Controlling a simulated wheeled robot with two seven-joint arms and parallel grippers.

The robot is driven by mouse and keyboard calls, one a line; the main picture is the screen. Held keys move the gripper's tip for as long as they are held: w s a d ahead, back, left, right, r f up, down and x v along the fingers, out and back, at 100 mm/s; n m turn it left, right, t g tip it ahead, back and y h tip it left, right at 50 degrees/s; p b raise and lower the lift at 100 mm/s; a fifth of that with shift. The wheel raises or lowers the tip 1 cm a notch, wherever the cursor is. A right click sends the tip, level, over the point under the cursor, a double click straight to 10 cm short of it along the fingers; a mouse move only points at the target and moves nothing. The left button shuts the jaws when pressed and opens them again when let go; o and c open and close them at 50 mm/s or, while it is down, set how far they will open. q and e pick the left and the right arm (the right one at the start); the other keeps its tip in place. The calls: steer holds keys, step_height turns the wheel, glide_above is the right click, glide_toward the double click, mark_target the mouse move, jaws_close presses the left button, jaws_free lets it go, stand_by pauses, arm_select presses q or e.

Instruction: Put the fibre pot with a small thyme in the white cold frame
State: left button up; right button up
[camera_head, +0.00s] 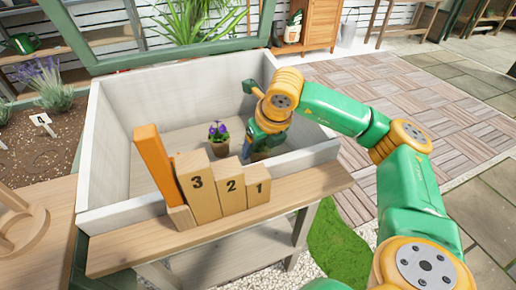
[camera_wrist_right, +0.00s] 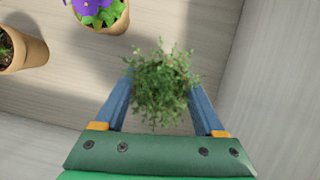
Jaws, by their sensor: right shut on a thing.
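The white cold frame (camera_head: 112,150) is an open, pale box behind the front ledge. My right gripper (camera_head: 258,143) reaches down inside it near its right wall. In the right wrist view the right gripper (camera_wrist_right: 159,100) is shut on the pot with a small thyme, whose bushy green top (camera_wrist_right: 160,82) shows between the blue fingers. The leaves hide the pot in that view, and the gripper mostly hides it in the head view. I cannot tell whether the pot touches the floor. My left gripper is not in view.
A pot with purple flowers (camera_head: 218,145) stands in the cold frame, left of my right gripper. Another brown pot (camera_wrist_right: 20,50) shows at the wrist view's left edge. Numbered wooden blocks (camera_head: 230,187) and an orange upright piece (camera_head: 154,162) stand at the front.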

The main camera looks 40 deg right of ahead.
steer(key=o, duration=1)
steer(key=shift+f, duration=0.15)
steer(key=o, duration=0.4)
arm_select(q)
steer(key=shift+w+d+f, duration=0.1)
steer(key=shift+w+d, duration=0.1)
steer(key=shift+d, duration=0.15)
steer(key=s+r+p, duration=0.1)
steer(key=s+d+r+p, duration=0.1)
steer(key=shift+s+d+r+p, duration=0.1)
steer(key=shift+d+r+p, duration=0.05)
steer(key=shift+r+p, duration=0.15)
arm_select(e)
steer(key=v, duration=1.2)
steer(key=shift+r, duration=0.25)
